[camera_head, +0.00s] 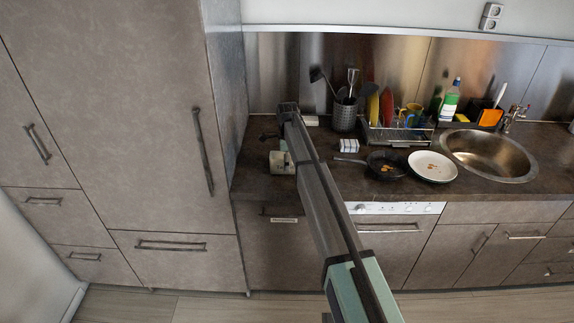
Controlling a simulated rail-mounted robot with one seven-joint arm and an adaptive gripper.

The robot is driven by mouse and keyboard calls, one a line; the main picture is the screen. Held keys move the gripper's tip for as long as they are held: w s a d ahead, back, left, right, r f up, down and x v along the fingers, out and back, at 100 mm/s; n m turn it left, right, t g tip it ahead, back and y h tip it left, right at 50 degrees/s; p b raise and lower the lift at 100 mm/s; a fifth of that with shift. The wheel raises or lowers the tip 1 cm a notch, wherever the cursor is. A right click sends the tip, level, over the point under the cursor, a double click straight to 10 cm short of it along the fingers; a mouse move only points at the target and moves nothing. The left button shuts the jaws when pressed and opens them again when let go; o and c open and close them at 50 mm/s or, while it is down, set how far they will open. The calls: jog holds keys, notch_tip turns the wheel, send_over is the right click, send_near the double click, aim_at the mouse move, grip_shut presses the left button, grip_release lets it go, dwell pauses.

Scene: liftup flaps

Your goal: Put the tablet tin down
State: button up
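A small pale grey-green box-like thing (281,162), which may be the tablet tin, shows at the left part of the dark countertop, close to the front edge. My arm reaches up across the picture to it. My gripper (272,138) is at the arm's far end, just above and beside this thing. The arm's end partly covers the spot, and the fingers are too small and dark to tell whether they are open, shut or touching it. I cannot tell whether the thing rests on the countertop or hangs just above it.
A small blue-and-white box (349,145), a black pan (385,165) and a white plate (433,166) are right of my arm. Behind are a utensil holder (345,117) and a dish rack (398,136). A sink (488,155) is at right, a tall cabinet (120,100) at left.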

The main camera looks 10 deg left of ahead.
notch_tip(320, 180, up, 11)
jog(key=b, duration=0.2)
jog(key=shift+r, duration=0.15)
dwell(1.2)
